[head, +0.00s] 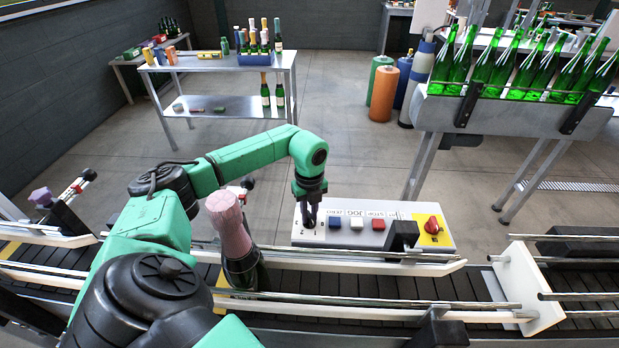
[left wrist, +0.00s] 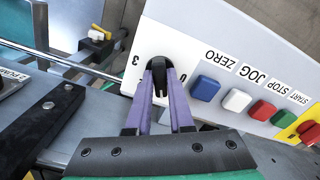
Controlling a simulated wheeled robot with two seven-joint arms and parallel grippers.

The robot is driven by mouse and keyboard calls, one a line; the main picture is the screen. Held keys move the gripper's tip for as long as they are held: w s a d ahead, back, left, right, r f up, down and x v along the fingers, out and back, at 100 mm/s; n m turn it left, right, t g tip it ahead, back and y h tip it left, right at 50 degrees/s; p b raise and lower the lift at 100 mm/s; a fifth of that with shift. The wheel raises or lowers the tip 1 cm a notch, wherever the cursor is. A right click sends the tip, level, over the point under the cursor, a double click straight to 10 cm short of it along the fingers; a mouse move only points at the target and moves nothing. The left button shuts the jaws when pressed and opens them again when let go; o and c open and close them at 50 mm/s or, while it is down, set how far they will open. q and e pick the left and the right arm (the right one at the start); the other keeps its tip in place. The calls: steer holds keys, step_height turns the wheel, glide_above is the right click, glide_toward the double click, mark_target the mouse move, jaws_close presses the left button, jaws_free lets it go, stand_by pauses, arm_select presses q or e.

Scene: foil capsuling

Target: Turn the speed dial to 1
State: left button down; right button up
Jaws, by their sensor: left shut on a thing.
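The speed dial (left wrist: 158,66) is a black knob on the white control panel (left wrist: 185,42), shown in the left wrist view. A "3" is printed to its left and what looks like a "0" to its right. My left gripper (left wrist: 159,88) is shut on the dial, its two purple fingers on either side of the knob. The fingers hide part of the scale, so I cannot tell the dial's setting. In the head view my left gripper (head: 310,216) points down at the left end of the panel (head: 300,238) and covers the dial. My right gripper is not in view.
Blue (head: 334,222), white (head: 357,223) and red (head: 378,224) buttons and a red knob on yellow (head: 432,225) sit right of the dial. A bottle with pink foil (head: 228,219) stands on the conveyor (head: 380,288). Green bottles (head: 490,62) fill a rack at the back right.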

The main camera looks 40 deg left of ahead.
mark_target(309, 215)
arm_select(q)
steer(key=shift+w+a+r+n, duration=0.15)
steer(key=shift+w+r+n, duration=0.05)
steer(key=shift+r+n, duration=0.1)
steer(key=c, duration=1)
jaws_free()
steer(key=shift+o, duration=1)
steer(key=shift+f, duration=0.1)
steer(key=shift+s, duration=0.1)
steer(key=shift+f, duration=0.1)
steer(key=shift+r, duration=0.55)
step_height(309, 215, up, 14)
steer(key=b, duration=0.2)
steer(key=shift+f, duration=0.2)
